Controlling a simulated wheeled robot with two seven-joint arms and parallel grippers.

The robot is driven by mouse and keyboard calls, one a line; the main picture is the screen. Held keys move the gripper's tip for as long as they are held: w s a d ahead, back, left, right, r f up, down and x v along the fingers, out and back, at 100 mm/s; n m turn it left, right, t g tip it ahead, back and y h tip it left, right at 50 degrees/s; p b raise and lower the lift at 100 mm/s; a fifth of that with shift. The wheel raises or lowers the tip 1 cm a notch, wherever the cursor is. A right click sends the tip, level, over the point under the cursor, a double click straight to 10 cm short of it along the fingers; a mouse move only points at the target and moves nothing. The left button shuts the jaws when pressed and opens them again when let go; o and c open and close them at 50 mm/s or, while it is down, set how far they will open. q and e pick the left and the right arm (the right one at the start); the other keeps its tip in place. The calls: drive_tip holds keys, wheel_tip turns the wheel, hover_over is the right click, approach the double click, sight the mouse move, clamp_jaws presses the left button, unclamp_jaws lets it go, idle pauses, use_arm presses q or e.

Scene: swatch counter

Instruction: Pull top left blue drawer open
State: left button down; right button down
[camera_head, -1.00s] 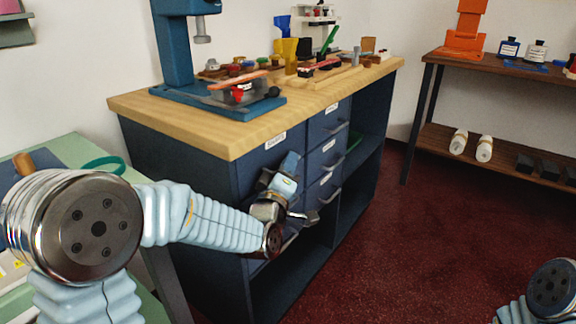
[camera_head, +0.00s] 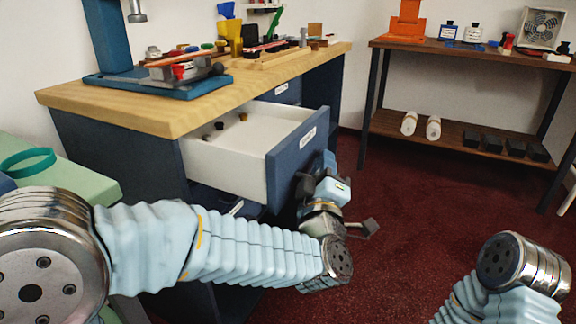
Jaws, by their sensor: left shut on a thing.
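The top left blue drawer (camera_head: 286,165) stands pulled well out of the counter (camera_head: 120,150). Its white inside (camera_head: 232,152) shows, with a few small dark objects (camera_head: 213,131) near the back. A white label is on the upper part of its blue front. My left gripper (camera_head: 312,188) is at the drawer's front and is shut on its handle. The handle itself is mostly hidden behind the gripper. My right arm shows at the lower right, but its gripper is out of view.
The wooden countertop (camera_head: 150,112) holds a blue press (camera_head: 112,40) and several small items. A green table edge (camera_head: 75,180) is at the left. A dark shelf table (camera_head: 470,60) stands at the back right. The red floor (camera_head: 410,210) in front is clear.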

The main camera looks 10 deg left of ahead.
use_arm(q)
drive_tip(key=s+d+b, duration=0.1)
drive_tip(key=s+d, duration=0.2)
drive_tip(key=d, duration=0.6)
drive_tip(key=shift+s, duration=0.1)
drive_tip(key=c, duration=1.5)
unclamp_jaws()
drive_tip(key=shift+o, duration=0.2)
drive_tip(key=b+v, duration=0.1)
drive_tip(key=v, duration=1.2)
drive_tip(key=shift+s, duration=0.4)
drive_tip(key=shift+f, duration=0.15)
